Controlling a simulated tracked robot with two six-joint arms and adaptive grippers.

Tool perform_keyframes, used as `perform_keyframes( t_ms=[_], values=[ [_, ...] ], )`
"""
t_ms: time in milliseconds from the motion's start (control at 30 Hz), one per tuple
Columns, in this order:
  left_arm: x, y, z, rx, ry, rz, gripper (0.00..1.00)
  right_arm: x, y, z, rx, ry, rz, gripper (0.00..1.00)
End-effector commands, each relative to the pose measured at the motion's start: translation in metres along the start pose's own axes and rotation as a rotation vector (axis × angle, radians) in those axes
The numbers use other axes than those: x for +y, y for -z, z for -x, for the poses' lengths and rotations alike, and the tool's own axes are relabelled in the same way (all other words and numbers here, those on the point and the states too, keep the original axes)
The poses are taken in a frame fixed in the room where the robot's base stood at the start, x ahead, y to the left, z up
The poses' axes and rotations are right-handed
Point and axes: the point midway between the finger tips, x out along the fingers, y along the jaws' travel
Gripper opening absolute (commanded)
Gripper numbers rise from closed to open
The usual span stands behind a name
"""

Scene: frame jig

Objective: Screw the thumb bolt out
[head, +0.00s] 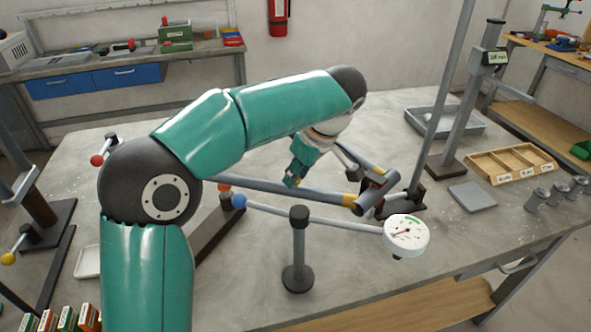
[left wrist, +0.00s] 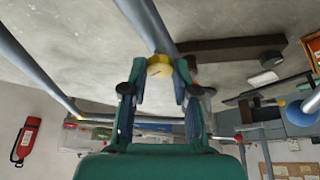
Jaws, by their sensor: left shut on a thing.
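My left gripper (head: 298,174) reaches down to the grey tube of the frame (head: 265,186) on the bench. In the left wrist view its two dark fingers (left wrist: 158,88) stand on either side of a round yellow head, which I take for the thumb bolt (left wrist: 159,66). The fingers are shut on it, though their contact is partly hidden. A grey tube (left wrist: 148,25) runs just behind the yellow head. In the head view the gripper largely hides the bolt. My right gripper is not in view.
A dial gauge (head: 407,235) and a post on a round base (head: 299,278) stand in front of the frame. A tall upright (head: 440,95) and a wooden tray (head: 510,164) are to the right.

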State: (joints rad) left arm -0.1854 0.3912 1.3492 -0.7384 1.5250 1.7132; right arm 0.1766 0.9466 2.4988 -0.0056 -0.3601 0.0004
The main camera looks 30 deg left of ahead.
Motion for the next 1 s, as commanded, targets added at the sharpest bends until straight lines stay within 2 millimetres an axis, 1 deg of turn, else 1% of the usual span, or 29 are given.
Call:
perform_keyframes(
  t_ms=[33,500,533,667,1000],
  values=[
    [0.0007,-0.0024,-0.0017,-0.005,0.006,0.004,0.0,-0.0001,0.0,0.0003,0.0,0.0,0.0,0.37],
    [0.0007,-0.003,-0.0024,-0.006,0.012,0.018,0.0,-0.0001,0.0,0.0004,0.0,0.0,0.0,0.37],
    [0.0007,-0.003,-0.0024,-0.006,0.012,0.017,0.32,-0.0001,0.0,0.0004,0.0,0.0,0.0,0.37],
    [0.0005,-0.0024,-0.002,-0.005,0.011,0.018,0.54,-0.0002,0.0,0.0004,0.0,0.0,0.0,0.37],
    [0.0004,-0.0009,0.0003,-0.002,0.009,0.02,0.55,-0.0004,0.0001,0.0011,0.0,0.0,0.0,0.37]
  ],
)
